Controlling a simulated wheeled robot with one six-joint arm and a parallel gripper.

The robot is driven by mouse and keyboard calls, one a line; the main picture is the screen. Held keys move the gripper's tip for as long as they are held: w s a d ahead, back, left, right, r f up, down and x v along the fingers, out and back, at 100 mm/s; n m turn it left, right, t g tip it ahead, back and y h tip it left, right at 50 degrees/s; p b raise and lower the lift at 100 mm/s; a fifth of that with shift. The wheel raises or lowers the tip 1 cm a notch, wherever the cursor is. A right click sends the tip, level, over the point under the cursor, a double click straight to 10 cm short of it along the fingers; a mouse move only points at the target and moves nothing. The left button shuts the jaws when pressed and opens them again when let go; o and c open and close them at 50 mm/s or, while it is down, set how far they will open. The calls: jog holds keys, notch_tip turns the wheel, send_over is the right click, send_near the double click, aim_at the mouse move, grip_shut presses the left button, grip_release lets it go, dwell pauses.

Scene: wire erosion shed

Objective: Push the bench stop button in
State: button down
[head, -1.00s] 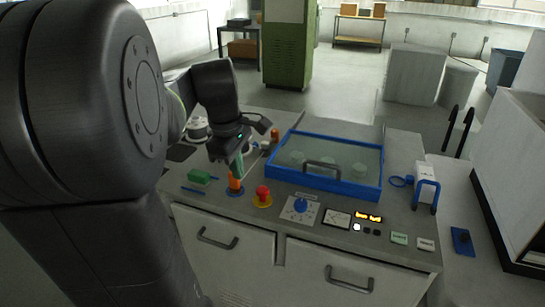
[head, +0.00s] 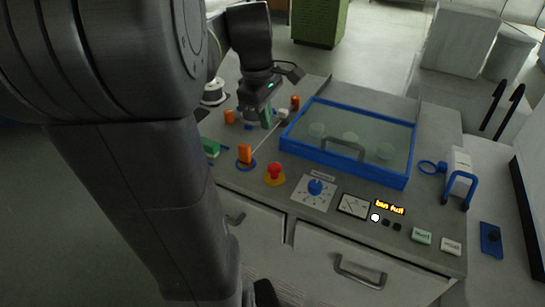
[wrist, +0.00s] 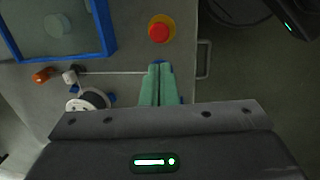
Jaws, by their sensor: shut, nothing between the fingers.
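The stop button is a red mushroom head (head: 275,169) on a round yellow base near the bench's front edge, left of a blue dial. In the wrist view the red button (wrist: 159,31) shows at the top, a little beyond the fingertips in the picture. My gripper (head: 266,122) hangs over the bench behind the button, apart from it. Its green fingers (wrist: 160,70) are pressed together and hold nothing. Its height above the bench is hard to tell.
An orange post (head: 245,153) on a blue ring stands left of the button. A blue-framed clear lid (head: 345,172) lies to the right. The dial (head: 315,187), a meter (head: 353,205) and labelled buttons line the front. A spool (wrist: 88,99) lies near my gripper.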

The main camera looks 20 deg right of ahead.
aim_at(272, 168)
jog(key=f, duration=0.4)
jog(key=d+f, duration=0.1)
jog(key=f, duration=0.8)
jog(key=shift+w+d+f, duration=0.25)
jog(key=shift+d, duration=0.15)
jog(key=shift+f, duration=0.1)
jog(key=shift+f+b, duration=0.5)
jog(key=shift+f, duration=0.3)
jog(key=shift+s+a+f, duration=0.2)
jog(key=shift+s+f, duration=0.1)
jog(key=shift+s, duration=0.05)
jog(key=shift+w+r+p, duration=0.1)
jog(key=shift+r+p, duration=0.2)
jog(key=shift+r, duration=0.15)
notch_tip(272, 168, up, 14)
jog(key=a+p, duration=0.1)
jog(key=p, duration=0.1)
jog(key=shift+a+p, duration=0.2)
jog(key=shift+p, duration=0.1)
